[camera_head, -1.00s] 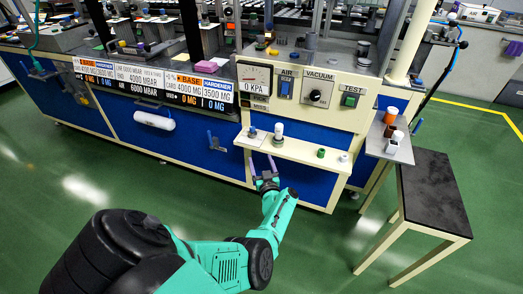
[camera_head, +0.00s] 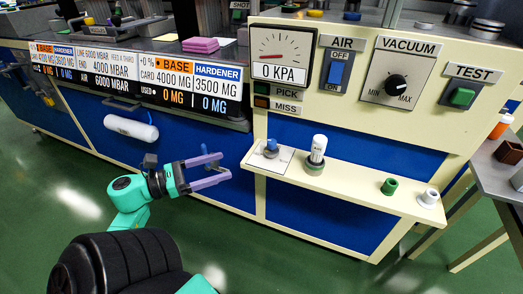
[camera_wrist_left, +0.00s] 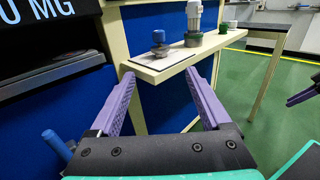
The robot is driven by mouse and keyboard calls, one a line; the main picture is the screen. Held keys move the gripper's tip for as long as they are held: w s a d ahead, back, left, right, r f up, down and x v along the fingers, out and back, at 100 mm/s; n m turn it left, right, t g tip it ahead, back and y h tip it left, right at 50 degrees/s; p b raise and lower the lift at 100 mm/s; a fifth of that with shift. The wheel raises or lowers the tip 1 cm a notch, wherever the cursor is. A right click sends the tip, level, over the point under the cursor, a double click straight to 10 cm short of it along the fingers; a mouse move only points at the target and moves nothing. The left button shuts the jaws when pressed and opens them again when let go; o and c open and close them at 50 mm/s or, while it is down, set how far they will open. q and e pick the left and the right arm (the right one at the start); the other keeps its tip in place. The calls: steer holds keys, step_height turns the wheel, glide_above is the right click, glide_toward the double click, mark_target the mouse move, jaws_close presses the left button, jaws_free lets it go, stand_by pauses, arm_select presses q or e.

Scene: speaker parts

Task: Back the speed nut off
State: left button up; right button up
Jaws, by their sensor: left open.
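No part is labelled as the speed nut. On the cream shelf (camera_head: 345,188), a blue-topped knob on a grey base (camera_head: 271,148) stands on a white plate at the left end; the left wrist view shows it upright (camera_wrist_left: 158,43). Beside it stands a white cylinder in a grey-green collar (camera_head: 317,152). A green ring-like part (camera_head: 389,186) and a white cup-like part (camera_head: 429,197) stand farther right. My left gripper (camera_head: 224,166) is open and empty, left of the shelf's end and apart from the knob. Part of my right gripper (camera_wrist_left: 302,96) shows at the left wrist view's right edge.
The panel above the shelf carries a gauge (camera_head: 282,52) reading 0 KPA, an air switch (camera_head: 336,68), a vacuum dial (camera_head: 397,86) and a test button (camera_head: 462,97). A white cylinder (camera_head: 130,128) sits on the blue front. A side table (camera_head: 492,174) stands right.

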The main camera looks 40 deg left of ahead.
mark_target(264, 158)
arm_select(q)
steer(key=x, duration=1.3)
steer(key=shift+w+d+r+b, duration=0.1)
steer(key=shift+w+b, duration=0.1)
steer(key=shift+b, duration=0.2)
jaws_close()
arm_select(e)
steer(key=shift+w+a+f+t+y, duration=0.15)
steer(key=shift+a+f+t+y, duration=0.1)
steer(key=shift+a, duration=0.2)
steer(key=shift+w+a+f+t+y, duration=0.15)
steer(key=shift+a+f+t, duration=0.1)
steer(key=shift+a, duration=0.2)
